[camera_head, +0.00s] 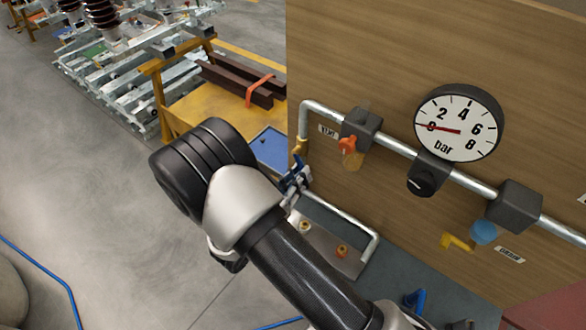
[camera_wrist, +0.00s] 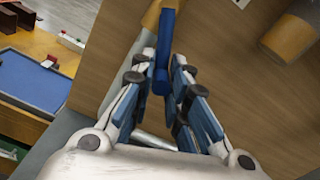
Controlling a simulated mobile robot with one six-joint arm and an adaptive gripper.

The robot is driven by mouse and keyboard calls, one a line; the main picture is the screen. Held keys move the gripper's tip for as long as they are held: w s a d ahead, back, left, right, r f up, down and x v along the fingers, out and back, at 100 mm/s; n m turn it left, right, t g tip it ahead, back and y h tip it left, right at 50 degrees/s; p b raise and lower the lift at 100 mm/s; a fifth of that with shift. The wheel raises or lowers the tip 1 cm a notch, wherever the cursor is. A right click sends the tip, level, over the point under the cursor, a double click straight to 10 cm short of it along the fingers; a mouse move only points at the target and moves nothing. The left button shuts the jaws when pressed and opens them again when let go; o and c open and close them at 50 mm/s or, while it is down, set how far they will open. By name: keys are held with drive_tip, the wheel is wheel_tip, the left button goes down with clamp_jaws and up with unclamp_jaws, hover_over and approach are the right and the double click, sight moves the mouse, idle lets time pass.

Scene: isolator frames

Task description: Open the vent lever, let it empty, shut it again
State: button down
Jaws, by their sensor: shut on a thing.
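The vent lever (camera_wrist: 164,45) is blue and runs down from a brass-coloured valve body (camera_wrist: 151,14) in the wrist view. In the head view the brass valve (camera_head: 300,147) sits on the downturned left end of the pipe. My gripper (camera_head: 296,181) is just below that valve. In the wrist view my gripper (camera_wrist: 163,68) has its fingers on either side of the lever's lower part and is shut on it. The fingers partly hide the lever. The round pressure gauge (camera_head: 457,122) has its red needle at about 0 bar.
The pipe (camera_head: 395,148) runs along a wooden panel (camera_head: 365,50). It carries an orange-handled valve (camera_head: 350,150), a black knob (camera_head: 422,180) and a blue and yellow valve (camera_head: 482,233). A lower pipe (camera_head: 340,213) and a yellow cart (camera_head: 220,110) are near my arm. Open floor lies left.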

wheel_tip(320, 180, up, 6)
drive_tip(key=s+d+n+p, duration=0.2)
drive_tip(key=n+p, duration=0.7)
drive_tip(key=n, duration=0.2)
drive_tip(key=shift+d+r+n, duration=0.2)
drive_tip(key=shift+d+n, duration=0.1)
drive_tip(key=shift+d, duration=0.05)
drive_tip(key=c, duration=1.8)
unclamp_jaws()
drive_tip(key=shift+c, duration=0.2)
drive_tip(key=shift+o, duration=1.4)
drive_tip(key=shift+s+f, duration=0.1)
drive_tip(key=shift+f, duration=0.05)
